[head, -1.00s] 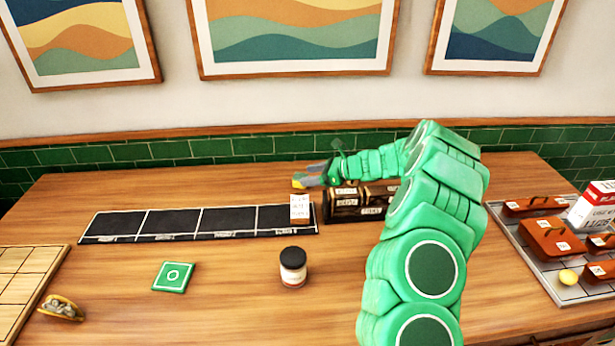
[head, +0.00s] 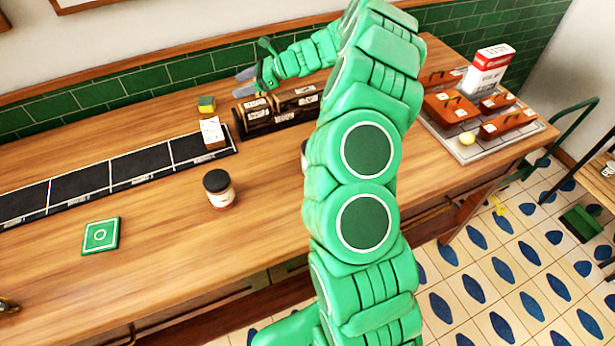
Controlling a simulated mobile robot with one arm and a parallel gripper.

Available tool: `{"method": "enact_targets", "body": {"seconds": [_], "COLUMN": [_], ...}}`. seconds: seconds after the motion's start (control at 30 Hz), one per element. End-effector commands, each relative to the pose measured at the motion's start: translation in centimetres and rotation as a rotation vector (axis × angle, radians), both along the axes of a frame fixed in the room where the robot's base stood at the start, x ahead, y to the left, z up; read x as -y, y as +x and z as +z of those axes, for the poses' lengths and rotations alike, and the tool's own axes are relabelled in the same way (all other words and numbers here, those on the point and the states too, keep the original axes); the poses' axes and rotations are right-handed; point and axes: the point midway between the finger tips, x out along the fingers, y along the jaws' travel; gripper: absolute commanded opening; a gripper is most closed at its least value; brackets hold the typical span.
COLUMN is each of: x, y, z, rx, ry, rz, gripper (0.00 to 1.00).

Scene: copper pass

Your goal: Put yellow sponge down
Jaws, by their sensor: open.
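The yellow sponge (head: 207,104), with a dark green side, rests on the wooden counter near the back wall, behind the white labelled block. My gripper (head: 245,76) is to the right of the sponge, apart from it and a little above the counter. Its grey fingers point left, and it is open and empty. My green arm crosses the middle of the view and hides part of the counter.
A dark labelled rack (head: 270,112) stands below my gripper. A white block (head: 212,133) sits at the end of a black sectioned strip (head: 80,185). A jar (head: 219,188) and green tile (head: 100,236) are nearer. A tray (head: 470,152) of red-brown cases is at right.

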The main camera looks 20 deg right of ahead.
Motion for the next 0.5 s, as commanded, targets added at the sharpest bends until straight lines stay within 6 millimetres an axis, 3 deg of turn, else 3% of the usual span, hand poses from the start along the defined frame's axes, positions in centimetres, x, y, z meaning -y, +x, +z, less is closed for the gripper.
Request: {"method": "enact_targets", "body": {"seconds": [0.27, 0.5], "x": [-4.8, -9.1], "y": [-4.0, -9.6], "z": [4.3, 8.2], "rx": [0.102, 0.218], "ry": [-0.076, -0.174], "rz": [0.171, 0.367], "gripper": [0.67, 0.67]}}
